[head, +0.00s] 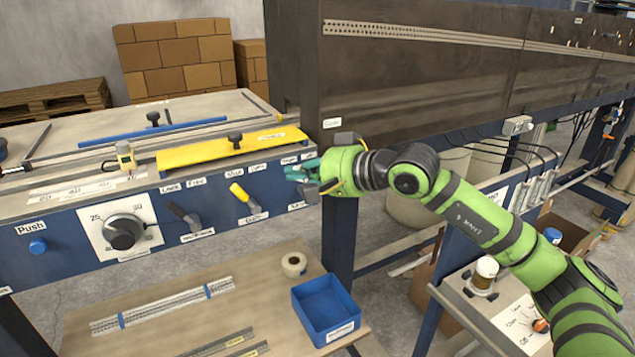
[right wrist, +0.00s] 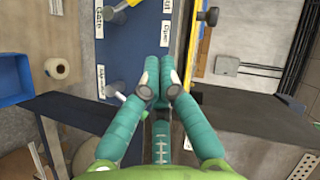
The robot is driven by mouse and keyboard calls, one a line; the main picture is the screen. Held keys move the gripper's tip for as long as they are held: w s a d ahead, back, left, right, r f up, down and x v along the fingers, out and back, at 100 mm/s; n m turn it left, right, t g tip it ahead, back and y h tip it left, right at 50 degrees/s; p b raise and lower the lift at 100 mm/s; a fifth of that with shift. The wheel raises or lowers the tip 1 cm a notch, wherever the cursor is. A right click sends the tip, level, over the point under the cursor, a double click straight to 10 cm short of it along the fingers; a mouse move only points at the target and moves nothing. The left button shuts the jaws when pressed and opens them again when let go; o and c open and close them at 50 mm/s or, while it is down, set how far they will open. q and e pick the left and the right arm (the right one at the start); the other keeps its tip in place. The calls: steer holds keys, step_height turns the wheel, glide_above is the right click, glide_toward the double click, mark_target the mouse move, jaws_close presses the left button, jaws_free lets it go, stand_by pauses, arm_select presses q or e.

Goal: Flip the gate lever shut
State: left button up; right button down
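The gate lever (head: 241,194) is the yellow-handled lever on the blue front panel. Its handle leans up and to the left in the head view, toward the left of the two labels above it. The "Gate" label (right wrist: 98,22) shows in the right wrist view, with an "Open" label (right wrist: 165,33) across from it. My right gripper (head: 292,173) is at the panel's right end, to the right of the yellow lever and apart from it. In the right wrist view its fingertips (right wrist: 160,72) are together, with nothing visible between them. My left gripper is out of view.
A black lever (head: 182,214) and a dial (head: 123,232) are farther left on the panel. A yellow bar (head: 200,152) lies on the table above. A dark housing (head: 400,75) stands close on the right. A blue bin (head: 326,308) and tape roll (head: 294,264) sit below.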

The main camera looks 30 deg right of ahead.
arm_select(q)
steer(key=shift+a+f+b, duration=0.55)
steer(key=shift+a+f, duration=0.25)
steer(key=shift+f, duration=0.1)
arm_select(e)
steer(key=v, duration=0.3)
steer(key=shift+s+r, duration=0.2)
steer(key=shift+s, duration=0.2)
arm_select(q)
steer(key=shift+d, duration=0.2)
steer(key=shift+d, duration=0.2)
